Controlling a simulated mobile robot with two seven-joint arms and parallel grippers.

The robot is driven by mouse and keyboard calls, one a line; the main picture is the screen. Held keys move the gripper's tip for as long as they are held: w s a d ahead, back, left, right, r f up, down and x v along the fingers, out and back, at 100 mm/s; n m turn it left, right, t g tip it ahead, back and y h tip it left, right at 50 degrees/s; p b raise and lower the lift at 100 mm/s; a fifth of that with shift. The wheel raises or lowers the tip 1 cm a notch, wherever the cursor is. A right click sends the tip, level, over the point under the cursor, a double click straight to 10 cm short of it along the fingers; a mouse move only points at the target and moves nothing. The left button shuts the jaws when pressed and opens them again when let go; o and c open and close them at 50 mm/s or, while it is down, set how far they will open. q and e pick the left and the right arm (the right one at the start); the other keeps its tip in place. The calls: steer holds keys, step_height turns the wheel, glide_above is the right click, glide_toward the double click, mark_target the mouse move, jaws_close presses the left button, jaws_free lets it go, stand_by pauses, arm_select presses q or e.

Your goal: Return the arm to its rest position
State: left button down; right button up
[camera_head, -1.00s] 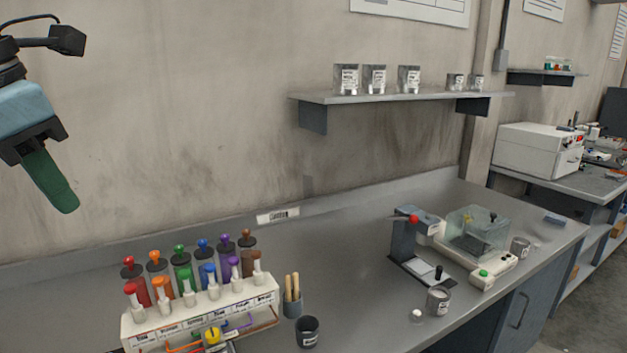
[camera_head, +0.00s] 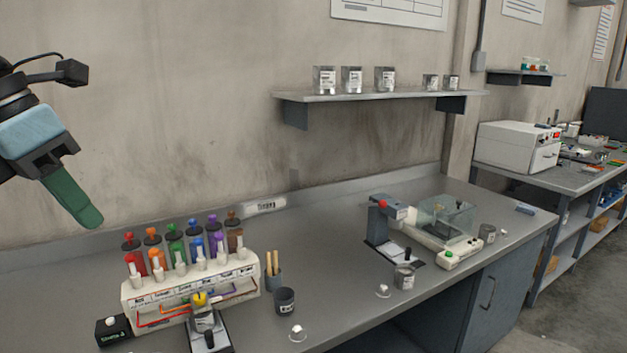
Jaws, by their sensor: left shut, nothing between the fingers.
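My left gripper (camera_head: 78,207) shows at the left edge of the head view, with a blue body and green fingers. It is shut and empty, up in front of the wall and apart from the bench. My right gripper is not in view.
The grey bench (camera_head: 330,235) carries a white rack (camera_head: 190,282) of coloured tubes, a dark cup (camera_head: 285,300), a press (camera_head: 380,222) and a clear-lidded device (camera_head: 446,220). A wall shelf (camera_head: 380,96) holds several tins. The bench between rack and press is mostly clear.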

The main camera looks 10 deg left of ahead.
arm_select(q)
steer(key=w+a+f+n+t+h, duration=0.1)
steer(key=w+f+n+t+h, duration=0.1)
steer(key=w+f+n+h, duration=0.5)
steer(key=w+a+f+n+t+h, duration=0.1)
steer(key=w+f+t+h, duration=0.2)
steer(key=f, duration=0.8)
step_height(320, 180, down, 19)
steer(key=a+n+t+y+b, duration=0.1)
steer(key=a+n+t+y, duration=0.15)
steer(key=n+t, duration=0.8)
steer(key=s+d+f+n+g+y, duration=0.25)
steer(key=s+f+n, duration=0.25)
steer(key=f+n, duration=0.3)
steer(key=s+d+f+n+g+y, duration=0.1)
steer(key=s+f+n+g+y, duration=0.25)
steer(key=f+n, duration=0.45)
steer(key=s+d+f+n+g+y+b, duration=0.1)
steer(key=s+d+f+n+g+y, duration=0.1)
steer(key=s+d+f, duration=0.9)
steer(key=s+f+n+g, duration=0.1)
steer(key=s+g, duration=0.1)
steer(key=shift+s+d+f, duration=0.25)
steer(key=shift+s+f, duration=0.05)
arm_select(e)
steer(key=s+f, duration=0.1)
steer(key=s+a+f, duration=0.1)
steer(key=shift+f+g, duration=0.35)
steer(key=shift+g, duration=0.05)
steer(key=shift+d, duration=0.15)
